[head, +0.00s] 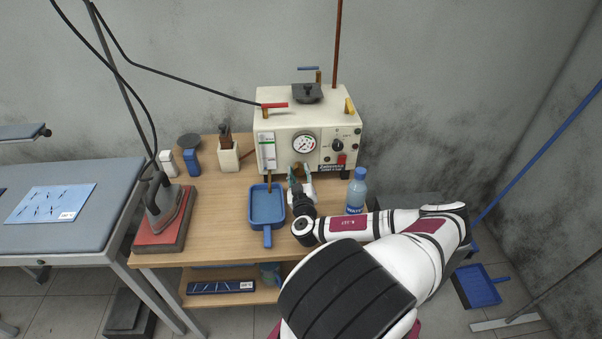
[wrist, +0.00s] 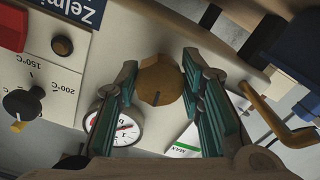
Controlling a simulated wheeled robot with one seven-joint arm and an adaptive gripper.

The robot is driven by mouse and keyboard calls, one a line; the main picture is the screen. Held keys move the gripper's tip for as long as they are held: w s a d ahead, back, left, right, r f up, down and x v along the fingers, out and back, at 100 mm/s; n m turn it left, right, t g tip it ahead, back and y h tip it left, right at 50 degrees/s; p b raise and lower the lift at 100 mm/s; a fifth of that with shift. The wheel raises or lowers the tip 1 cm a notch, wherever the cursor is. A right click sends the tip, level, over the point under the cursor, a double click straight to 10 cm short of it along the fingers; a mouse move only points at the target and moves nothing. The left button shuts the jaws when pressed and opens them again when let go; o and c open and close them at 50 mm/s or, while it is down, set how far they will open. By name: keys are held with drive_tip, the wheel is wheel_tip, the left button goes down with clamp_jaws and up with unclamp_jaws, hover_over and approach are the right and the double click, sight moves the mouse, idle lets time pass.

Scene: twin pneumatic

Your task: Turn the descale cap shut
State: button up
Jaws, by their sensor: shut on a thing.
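The descale cap is a round brass-coloured cap (wrist: 160,86) low on the front of the cream boiler (head: 278,97), with a dark line on its rim. In the wrist view it sits between the teal pads of my gripper (wrist: 158,78), one finger on each side, and my gripper is shut on it. I cannot tell from this how far the cap is turned.
In the wrist view the gauge (wrist: 113,128) is close beside one finger, and a bent brass pipe (wrist: 270,112) lies beyond the other. An iron (head: 167,208) stands at the table's left.

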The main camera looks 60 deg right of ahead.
drive_tip(key=shift+f+m, duration=0.1)
drive_tip(key=shift+m, duration=0.9)
drive_tip(key=o, duration=1.2)
drive_tip(key=shift+c, duration=0.2)
drive_tip(key=v, duration=1.2)
drive_tip(key=shift+w, duration=0.1)
